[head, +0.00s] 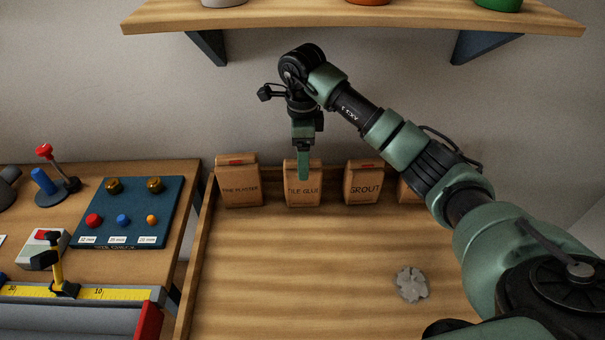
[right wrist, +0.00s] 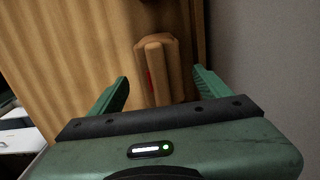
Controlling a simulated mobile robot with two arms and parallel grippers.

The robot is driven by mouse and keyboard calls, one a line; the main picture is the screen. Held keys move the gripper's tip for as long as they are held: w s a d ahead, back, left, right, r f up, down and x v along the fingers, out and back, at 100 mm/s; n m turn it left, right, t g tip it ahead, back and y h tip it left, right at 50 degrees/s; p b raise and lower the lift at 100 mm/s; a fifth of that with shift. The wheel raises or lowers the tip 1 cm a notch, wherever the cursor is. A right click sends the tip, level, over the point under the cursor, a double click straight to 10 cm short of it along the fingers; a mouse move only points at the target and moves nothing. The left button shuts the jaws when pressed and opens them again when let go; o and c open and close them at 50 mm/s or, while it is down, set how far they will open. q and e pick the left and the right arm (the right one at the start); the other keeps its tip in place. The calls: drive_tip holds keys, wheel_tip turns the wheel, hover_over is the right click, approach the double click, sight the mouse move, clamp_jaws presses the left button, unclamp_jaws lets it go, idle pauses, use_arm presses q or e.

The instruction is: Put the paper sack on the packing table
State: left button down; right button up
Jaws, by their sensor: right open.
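Several brown paper sacks stand upright in a row at the wall on a wooden surface: a plaster sack (head: 239,184), a tile glue sack (head: 312,188), a grout sack (head: 363,184) and one mostly hidden behind my right arm. My right gripper (head: 304,175) points down at the tile glue sack, overlapping its upper front in the head view. In the right wrist view a sack (right wrist: 160,78) with a red mark lies between the spread green fingers of my right gripper (right wrist: 160,88), with visible gaps. Contact cannot be told. I cannot tell which surface is the packing table.
A wooden side board (head: 195,255) edges the surface on the left. Beyond it a bench holds a blue panel (head: 128,205) with knobs and a yellow ruler (head: 110,293). A grey crumpled patch (head: 411,284) lies front right. A shelf (head: 350,17) hangs above.

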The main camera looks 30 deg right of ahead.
drive_tip(key=shift+r, duration=2.1)
